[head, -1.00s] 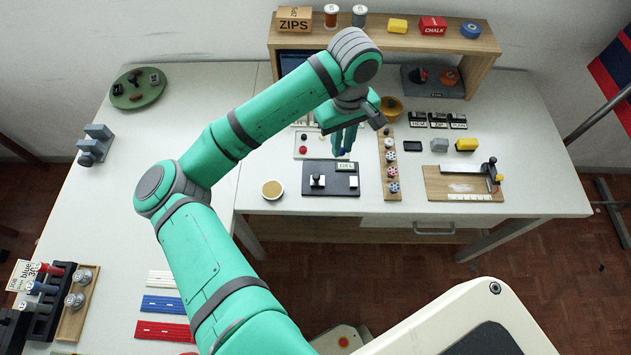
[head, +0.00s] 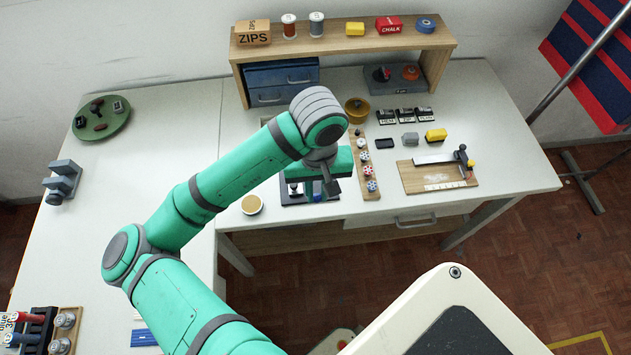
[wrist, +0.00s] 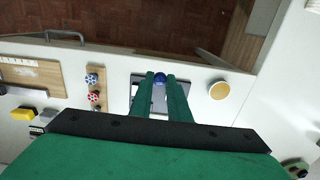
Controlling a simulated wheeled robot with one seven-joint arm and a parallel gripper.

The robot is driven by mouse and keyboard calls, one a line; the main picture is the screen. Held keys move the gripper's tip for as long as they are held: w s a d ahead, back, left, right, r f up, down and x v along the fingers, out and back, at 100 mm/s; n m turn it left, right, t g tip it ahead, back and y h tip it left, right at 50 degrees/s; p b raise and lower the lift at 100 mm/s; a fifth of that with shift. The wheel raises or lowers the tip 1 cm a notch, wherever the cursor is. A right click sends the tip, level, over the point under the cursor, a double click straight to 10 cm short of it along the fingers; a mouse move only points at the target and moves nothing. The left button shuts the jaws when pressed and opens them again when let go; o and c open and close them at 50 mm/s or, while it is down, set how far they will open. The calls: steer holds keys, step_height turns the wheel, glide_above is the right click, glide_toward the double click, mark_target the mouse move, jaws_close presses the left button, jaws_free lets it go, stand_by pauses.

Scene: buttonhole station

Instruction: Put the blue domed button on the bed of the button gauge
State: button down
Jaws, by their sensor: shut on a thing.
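My gripper (wrist: 160,80) is shut on the blue domed button (wrist: 159,76), which shows between the two green fingertips in the wrist view. The button gauge (head: 289,199) is a dark plate with a pale upright piece on its left part, near the table's front edge. My gripper is over the gauge in the head view and hides much of it. In the wrist view the gauge (wrist: 136,96) lies behind the fingers. I cannot tell how far the button is above the bed.
A round tan-topped dish (head: 252,204) stands left of the gauge. A wooden strip with several buttons (head: 370,186) lies close on its right. Further right is a wooden board with a metal rule (head: 425,178). A wooden shelf (head: 350,41) stands behind.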

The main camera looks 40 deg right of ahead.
steer(key=w+d+f, duration=0.2)
steer(key=w, duration=0.1)
glide_above(315, 188)
steer(key=f, duration=0.5)
steer(key=shift+s+a, duration=0.1)
steer(key=shift+s, duration=0.15)
step_height(315, 188, down, 4)
steer(key=shift+w+r, duration=0.15)
steer(key=shift+r, duration=0.1)
steer(key=shift+w, duration=0.15)
steer(key=shift+s+f, duration=0.15)
steer(key=shift+s, duration=0.1)
steer(key=c, duration=1.9)
jaws_free()
steer(key=shift+c, duration=0.2)
steer(key=shift+w, duration=0.1)
steer(key=shift+w, duration=0.1)
